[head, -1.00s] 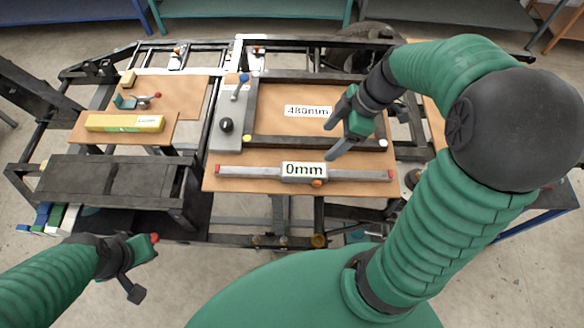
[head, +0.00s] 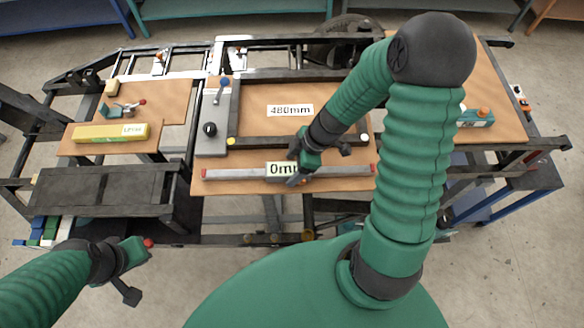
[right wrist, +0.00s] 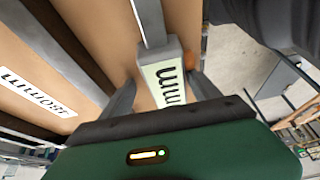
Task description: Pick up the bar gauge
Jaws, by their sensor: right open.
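The bar gauge (head: 235,174) is a long grey bar with red ends and a "0mm" label on its middle block. It lies on the brown board near the front edge. My right gripper (head: 297,168) is over its middle and hides part of the label. In the right wrist view the labelled block (right wrist: 162,62) shows between the two spread fingers of my right gripper (right wrist: 160,88). I cannot tell if they touch it. My left gripper (head: 140,270) is open and empty at the lower left, away from the bar.
A dark rectangular frame (head: 232,120) with a "480mm" label (head: 290,110) lies just behind the bar. A grey plate with a black knob (head: 210,129) is to its left. A green and orange tool (head: 476,117) lies at right.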

